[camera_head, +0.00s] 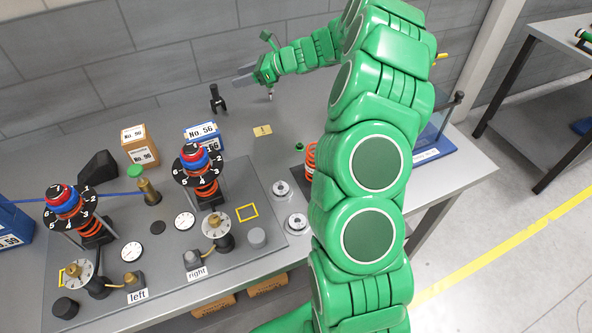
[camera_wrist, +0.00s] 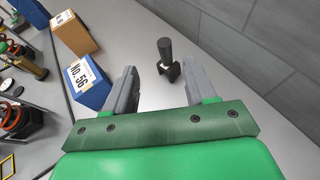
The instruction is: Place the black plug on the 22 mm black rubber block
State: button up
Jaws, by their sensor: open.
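My gripper (camera_head: 241,76) is open and empty at the back of the table, pointing left. In the wrist view, its grey fingers (camera_wrist: 158,67) stand apart, with an upright black piece with a forked foot (camera_wrist: 166,58) beyond the gap. That forked piece (camera_head: 217,98) also shows in the head view, left of the gripper and apart from it. Black candidates for the plug and rubber block are a short cylinder (camera_head: 66,307) at the plate's front left, a flat disc (camera_head: 157,227) near its middle, and a wedge-shaped block (camera_head: 98,170) at the back left. I cannot tell which is which.
The grey fixture plate (camera_head: 180,272) bears two red spring columns with numbered dials, and gauges. A blue No. 56 box (camera_head: 203,134) and a brown No. 90 box (camera_head: 138,150) stand behind it. My green arm hides the table's right part. The back strip is mostly clear.

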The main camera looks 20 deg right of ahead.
jog(key=s+a+r+n+g+h, duration=0.1)
jog(key=s+a+r+n+g, duration=0.1)
jog(key=s, duration=0.7)
jog(key=s+a+r+n+g+h, duration=0.1)
jog(key=s+a+r+n+g, duration=0.1)
jog(key=s+a+r+n, duration=0.2)
jog(key=s+a+r+n+g, duration=0.2)
jog(key=s+a+n, duration=0.5)
jog(key=s, duration=0.6)
jog(key=shift+s+a+r+n+g+h, duration=0.2)
jog(key=shift+a+g, duration=0.1)
jog(key=shift+a, duration=0.3)
jog(key=shift+s+a+r+n+g+h, duration=0.1)
jog(key=shift+a+r+n+g+h, duration=0.15)
jog(key=shift+a, duration=0.35)
jog(key=s+d+n+h, duration=0.2)
jog(key=s+d+n, duration=0.1)
jog(key=s, duration=0.6)
jog(key=s+d+f+n+g+h, duration=0.1)
jog(key=s+d+n+h, duration=0.2)
jog(key=s, duration=0.7)
jog(key=s+d+n+h, duration=0.3)
jog(key=s+d+n, duration=0.1)
jog(key=s, duration=0.6)
jog(key=shift+s+d+f+g, duration=0.15)
jog(key=shift+d+f+g, duration=0.15)
jog(key=shift+f+g, duration=0.1)
